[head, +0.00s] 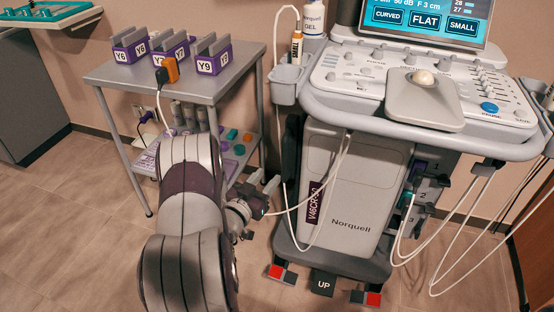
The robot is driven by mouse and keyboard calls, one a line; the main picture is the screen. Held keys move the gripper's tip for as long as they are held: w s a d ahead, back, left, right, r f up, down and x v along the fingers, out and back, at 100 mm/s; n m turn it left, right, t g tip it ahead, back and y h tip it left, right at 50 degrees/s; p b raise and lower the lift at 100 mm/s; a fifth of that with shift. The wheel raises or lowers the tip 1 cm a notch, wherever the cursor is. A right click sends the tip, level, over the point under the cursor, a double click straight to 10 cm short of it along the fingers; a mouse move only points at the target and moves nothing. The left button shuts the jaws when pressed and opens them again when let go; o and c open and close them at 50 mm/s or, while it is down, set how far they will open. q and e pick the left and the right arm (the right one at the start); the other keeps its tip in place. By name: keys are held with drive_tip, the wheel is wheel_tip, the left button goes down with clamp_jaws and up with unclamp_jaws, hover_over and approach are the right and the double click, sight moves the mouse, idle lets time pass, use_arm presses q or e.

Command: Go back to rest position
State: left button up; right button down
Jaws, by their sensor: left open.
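My left arm comes up from the bottom, left of centre, in the head view. My left gripper (264,182) is open, with nothing seen between its fingers. It is in front of the gap between the grey side cart (150,80) and the Norquell ultrasound machine (345,190). A pale cable passes close by the gripper; I cannot tell whether they touch. My arm hides part of the cart's lower shelf. My right gripper is not in view.
Purple holders marked Y6 (129,48), Y7 and Y9 (210,58) stand on the cart with an orange plug (171,69). A bottle (313,17) stands by the console (420,85). Loose cables hang at the machine's right. Floor (70,220) at left is clear.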

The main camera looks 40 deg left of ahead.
use_arm(q)
drive_tip(key=shift+s+d, duration=0.1)
drive_tip(key=shift+s, duration=0.9)
